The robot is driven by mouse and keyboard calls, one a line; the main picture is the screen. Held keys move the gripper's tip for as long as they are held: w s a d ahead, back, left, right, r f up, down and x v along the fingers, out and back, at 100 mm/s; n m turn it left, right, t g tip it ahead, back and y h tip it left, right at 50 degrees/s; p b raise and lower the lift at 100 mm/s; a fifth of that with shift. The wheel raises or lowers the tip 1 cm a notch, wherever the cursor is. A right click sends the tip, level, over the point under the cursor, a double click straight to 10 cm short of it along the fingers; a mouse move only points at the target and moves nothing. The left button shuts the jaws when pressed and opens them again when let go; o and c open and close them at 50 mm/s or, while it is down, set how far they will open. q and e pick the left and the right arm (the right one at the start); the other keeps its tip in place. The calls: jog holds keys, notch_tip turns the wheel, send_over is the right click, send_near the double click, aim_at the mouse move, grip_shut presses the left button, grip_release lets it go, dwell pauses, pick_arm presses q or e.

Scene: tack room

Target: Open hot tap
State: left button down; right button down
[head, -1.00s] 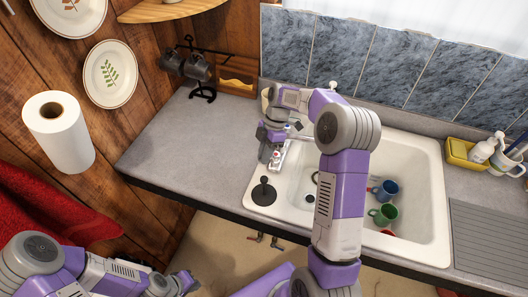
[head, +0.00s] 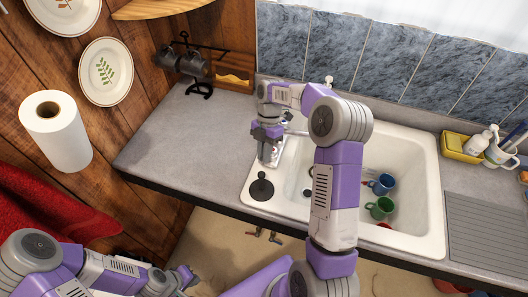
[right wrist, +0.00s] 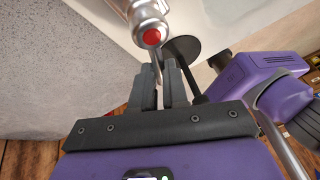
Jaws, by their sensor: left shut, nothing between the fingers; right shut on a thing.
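The hot tap (right wrist: 151,36) is a chrome handle with a red dot, in the right wrist view. A thin chrome lever (right wrist: 158,72) runs down from it. My right gripper (right wrist: 164,82) is shut on this lever, between its two dark fingers. In the head view my right gripper (head: 269,154) reaches down at the left rear part of the white sink (head: 432,180), and it hides most of the tap. My left gripper (head: 185,278) is shut and empty, low at the left, away from the sink in front of the counter.
A black round plug (head: 261,189) lies on the sink's left ledge. A blue mug (head: 383,184) and a green mug (head: 380,207) are in the basin. A dark mug rack (head: 190,65) and a paper towel roll (head: 57,132) are at the left. The counter (head: 185,140) left of the sink is clear.

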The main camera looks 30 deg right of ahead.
jog(key=shift+r, duration=0.1)
jog(key=c, duration=1.1)
grip_release()
jog(key=shift+c, duration=0.2)
jog(key=v, duration=0.7)
jog(key=shift+r+p, duration=0.25)
jog(key=shift+p, duration=0.05)
jog(key=shift+w+d, duration=0.1)
